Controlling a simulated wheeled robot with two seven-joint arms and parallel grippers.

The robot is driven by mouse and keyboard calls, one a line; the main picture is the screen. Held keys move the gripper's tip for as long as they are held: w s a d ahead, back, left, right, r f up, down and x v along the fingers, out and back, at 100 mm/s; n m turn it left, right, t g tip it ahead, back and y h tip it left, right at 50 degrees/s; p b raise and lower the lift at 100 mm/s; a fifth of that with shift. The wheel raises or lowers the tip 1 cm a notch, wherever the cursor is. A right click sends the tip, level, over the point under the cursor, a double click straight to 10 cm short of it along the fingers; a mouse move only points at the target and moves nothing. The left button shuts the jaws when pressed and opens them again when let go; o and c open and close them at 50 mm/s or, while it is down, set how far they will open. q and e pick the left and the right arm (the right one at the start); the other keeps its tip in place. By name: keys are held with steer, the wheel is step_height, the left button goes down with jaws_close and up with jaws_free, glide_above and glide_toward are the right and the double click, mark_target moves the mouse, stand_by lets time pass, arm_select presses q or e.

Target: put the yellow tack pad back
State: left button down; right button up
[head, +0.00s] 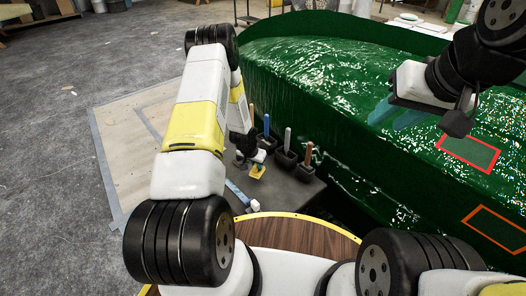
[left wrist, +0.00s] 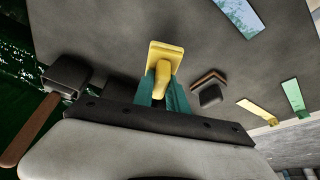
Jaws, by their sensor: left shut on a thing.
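The yellow tack pad (head: 257,172) is at my left gripper (head: 254,160), low over the dark stand. In the left wrist view the pad (left wrist: 164,52) shows as a yellow plate with a knob between the two teal fingers of my left gripper (left wrist: 163,92). The gripper is shut on it. Whether the pad touches the surface below I cannot tell. My right gripper (head: 398,112) hangs over the green hull at the right, away from the pad; its teal fingers are partly hidden, and their opening is unclear.
Dark holders with blue (head: 267,125), pale blue (head: 287,138) and brown (head: 308,153) handles stand beside my left gripper on the dark stand (head: 296,186). A dark block with a brown edge (left wrist: 209,92) lies near the pad. The green hull (head: 310,80) rises behind.

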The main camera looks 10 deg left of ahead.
mark_target(256, 169)
arm_select(q)
steer(key=shift+w+a+f, duration=0.2)
steer(key=shift+w+a, duration=0.2)
steer(key=shift+a, duration=0.05)
steer(key=shift+f, duration=1.6)
steer(key=c, duration=1.3)
jaws_free()
steer(key=shift+f, duration=0.1)
